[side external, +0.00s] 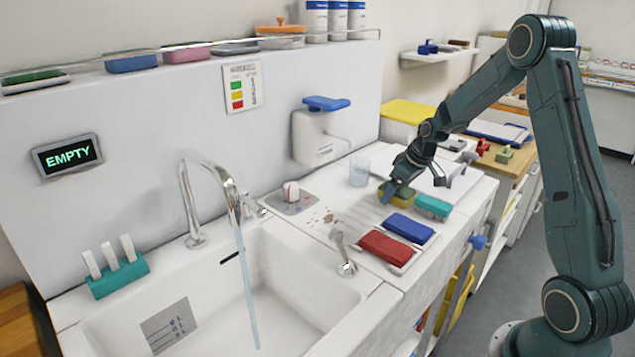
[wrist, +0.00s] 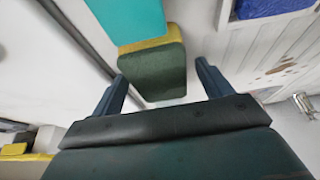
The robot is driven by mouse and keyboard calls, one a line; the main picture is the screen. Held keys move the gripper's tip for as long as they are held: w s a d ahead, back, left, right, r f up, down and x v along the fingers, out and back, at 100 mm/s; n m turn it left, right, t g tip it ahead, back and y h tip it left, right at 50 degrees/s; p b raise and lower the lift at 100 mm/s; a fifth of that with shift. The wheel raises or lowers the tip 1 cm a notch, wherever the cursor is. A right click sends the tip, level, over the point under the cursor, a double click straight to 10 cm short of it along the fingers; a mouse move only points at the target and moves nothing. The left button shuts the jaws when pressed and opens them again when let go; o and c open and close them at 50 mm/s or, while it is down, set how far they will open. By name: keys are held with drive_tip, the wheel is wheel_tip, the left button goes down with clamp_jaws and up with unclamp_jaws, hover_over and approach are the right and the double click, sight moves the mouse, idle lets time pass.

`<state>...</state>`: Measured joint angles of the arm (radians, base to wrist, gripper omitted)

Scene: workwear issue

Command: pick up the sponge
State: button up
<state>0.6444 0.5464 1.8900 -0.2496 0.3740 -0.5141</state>
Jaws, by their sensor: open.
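The sponge (wrist: 152,72), dark green with a yellow layer, lies on the white counter in the wrist view. It also shows in the side external view as a yellow-green block (side external: 404,197), partly hidden by my gripper. My gripper (side external: 394,190) is open and low over it. In the wrist view the two fingertips of my gripper (wrist: 161,76) stand on either side of the sponge's near part, with visible gaps. Whether the fingertips reach down to its height is unclear.
A teal block (side external: 432,207) lies right beside the sponge. Blue (side external: 410,227) and red (side external: 385,248) blocks lie in trays nearer the counter's front. A clear cup (side external: 359,171) stands behind. The sink (side external: 275,270), with its tap running, is to the left.

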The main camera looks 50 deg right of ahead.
drive_tip(key=shift+f, duration=0.2)
idle(0.5)
drive_tip(key=c, duration=1)
drive_tip(key=shift+c, duration=0.2)
drive_tip(key=shift+r, duration=0.15)
wheel_tip(320, 180, up, 20)
